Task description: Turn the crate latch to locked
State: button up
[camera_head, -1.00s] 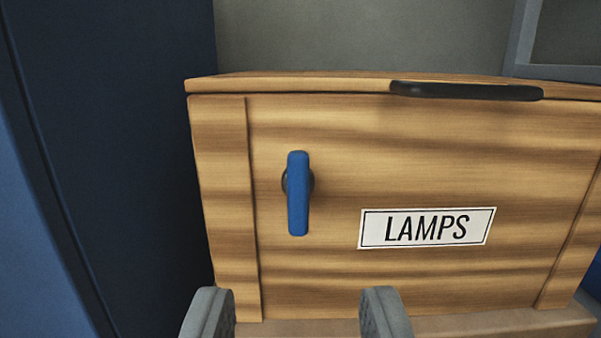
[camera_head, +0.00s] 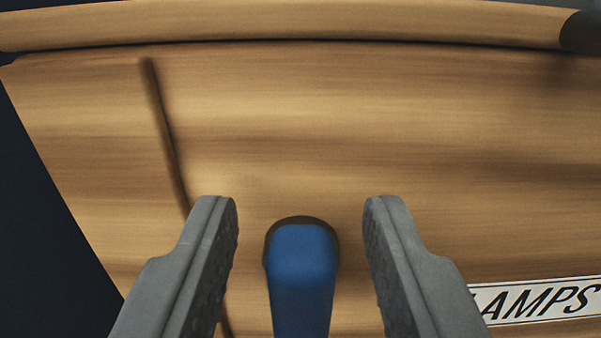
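The blue latch handle (camera_head: 302,275) sits on the front of the wooden crate (camera_head: 330,120). It points straight down in the picture, and its lower end runs out of the frame. A dark round pivot shows behind its top. My gripper (camera_head: 301,215) is open, with one grey finger on each side of the handle. Gaps show between the handle and both fingers, so neither finger touches it.
The crate's lid edge (camera_head: 280,28) runs across the top, with a dark handle (camera_head: 582,32) at its right end. A white label (camera_head: 540,300), partly hidden by the right finger, reads "AMPS". A dark surface (camera_head: 30,220) lies left of the crate.

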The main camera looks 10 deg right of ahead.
jog(key=shift+w, duration=0.35)
jog(key=shift+c, duration=0.2)
grip_shut()
